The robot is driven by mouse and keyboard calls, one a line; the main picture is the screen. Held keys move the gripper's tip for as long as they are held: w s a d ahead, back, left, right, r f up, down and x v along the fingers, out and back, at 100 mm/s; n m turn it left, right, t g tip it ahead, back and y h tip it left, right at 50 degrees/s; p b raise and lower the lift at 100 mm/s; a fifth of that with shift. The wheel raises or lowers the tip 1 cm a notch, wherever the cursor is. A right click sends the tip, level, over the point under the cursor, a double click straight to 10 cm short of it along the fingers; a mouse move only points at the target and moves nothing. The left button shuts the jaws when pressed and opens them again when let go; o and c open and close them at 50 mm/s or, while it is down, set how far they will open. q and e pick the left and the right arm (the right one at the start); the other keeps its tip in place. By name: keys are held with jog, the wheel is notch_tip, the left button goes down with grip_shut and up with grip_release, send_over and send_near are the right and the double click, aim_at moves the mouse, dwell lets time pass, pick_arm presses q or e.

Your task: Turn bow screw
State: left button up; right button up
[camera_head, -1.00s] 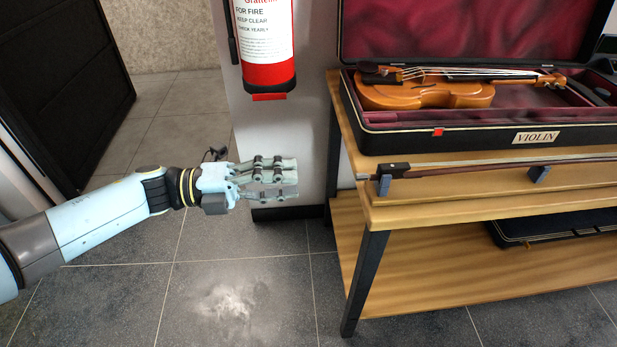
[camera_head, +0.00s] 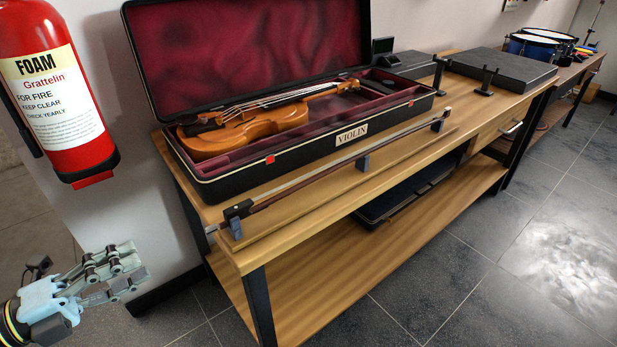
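The violin bow (camera_head: 310,178) lies on small dark rests along the front of the wooden bench. Its black frog (camera_head: 238,210) is at the near left end, and a small pale piece that looks like the bow screw (camera_head: 212,228) sticks out past it, too small to see in detail. My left gripper (camera_head: 131,266) is at the lower left, left of the bench and apart from the bow. Its pale fingers stretch out straight with a gap between them and nothing held. My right gripper is out of view.
The open violin case (camera_head: 225,188) with a violin (camera_head: 245,130) stands behind the bow. A red fire extinguisher (camera_head: 65,100) hangs on the wall above my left gripper. The wooden bench (camera_head: 345,203) has a lower shelf with a dark flat case (camera_head: 405,190). Drums (camera_head: 535,42) stand far right.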

aim_at(211, 230)
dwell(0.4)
pick_arm(q)
jog(key=w+d+m+b, duration=0.6)
jog(key=d+m+b, duration=0.3)
jog(key=m, duration=0.8)
jog(key=shift+w+d+m+b, duration=0.25)
jog(key=shift+m+b, duration=0.15)
jog(key=shift+b, duration=0.5)
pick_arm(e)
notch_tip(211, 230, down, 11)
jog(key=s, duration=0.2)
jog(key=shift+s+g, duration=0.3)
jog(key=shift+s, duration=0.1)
pick_arm(q)
jog(key=shift+r, duration=0.1)
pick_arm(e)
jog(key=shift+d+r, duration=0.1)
